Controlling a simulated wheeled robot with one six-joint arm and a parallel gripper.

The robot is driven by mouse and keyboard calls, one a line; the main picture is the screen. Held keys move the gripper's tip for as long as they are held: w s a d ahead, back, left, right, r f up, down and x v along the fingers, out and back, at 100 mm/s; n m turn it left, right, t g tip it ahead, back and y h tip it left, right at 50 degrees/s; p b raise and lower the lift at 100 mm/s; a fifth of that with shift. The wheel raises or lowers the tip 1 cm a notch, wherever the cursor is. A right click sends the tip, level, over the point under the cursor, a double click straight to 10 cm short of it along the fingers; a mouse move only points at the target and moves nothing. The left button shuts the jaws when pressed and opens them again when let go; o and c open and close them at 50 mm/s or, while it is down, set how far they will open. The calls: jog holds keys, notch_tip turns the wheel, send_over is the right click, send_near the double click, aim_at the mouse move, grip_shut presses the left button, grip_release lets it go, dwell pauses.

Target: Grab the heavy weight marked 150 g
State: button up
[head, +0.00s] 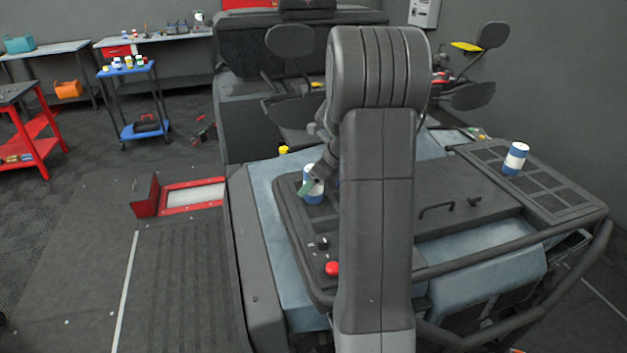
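Two white-and-blue cylinders could be weights, and no marking is legible on either. One cylinder (313,196) stands upright on the left part of the dark machine top, partly covered by my gripper. The other cylinder (515,159) stands upright on the dark gridded panel at the right, well away from my gripper. My gripper (308,186) is at the left cylinder, with a green part in front of its side. My own arm hides much of the gripper, so I cannot tell whether its fingers are open or closed on the cylinder.
A red knob (332,268) and small black knobs sit on the machine top near its front left. A dark handle (437,209) stands up from the middle. A tubular rail (530,246) runs along the front right. A red-framed floor plate (193,196) lies left.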

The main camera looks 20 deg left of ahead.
jog(key=shift+c, duration=0.2)
jog(key=c, duration=1.1)
jog(key=shift+r, duration=0.1)
